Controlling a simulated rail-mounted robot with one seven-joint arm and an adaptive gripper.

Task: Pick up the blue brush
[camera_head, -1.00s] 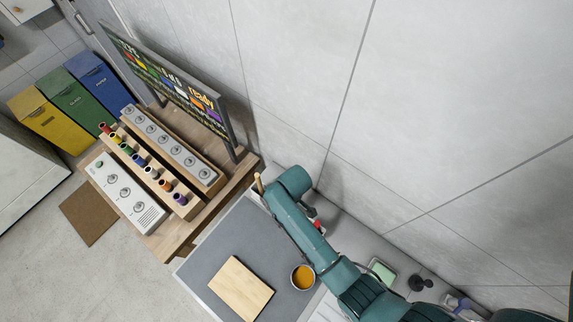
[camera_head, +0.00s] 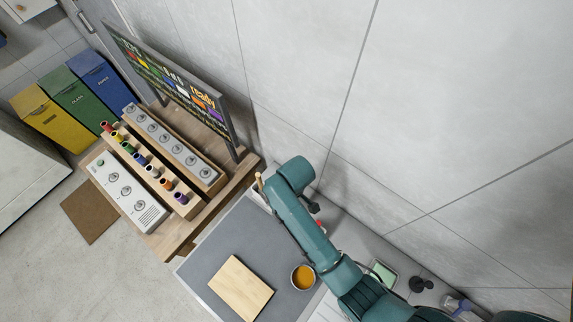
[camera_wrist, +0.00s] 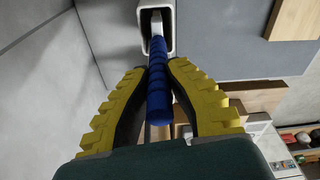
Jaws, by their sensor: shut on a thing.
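The blue brush (camera_wrist: 159,88) shows in the wrist view as a ribbed blue handle with a pale neck. My gripper (camera_wrist: 157,68) has its yellow fingers closed on the handle from both sides. The far end of the brush reaches into the opening of a white square holder (camera_wrist: 171,33); its head is hidden there.
On the grey counter mat (camera_head: 226,247) lie a wooden board (camera_head: 240,287) and a bowl of orange contents (camera_head: 303,277). A green-topped dish (camera_head: 382,273) and a black fixture (camera_head: 421,284) are at the right. The wall (camera_head: 330,150) rises close beside my arm.

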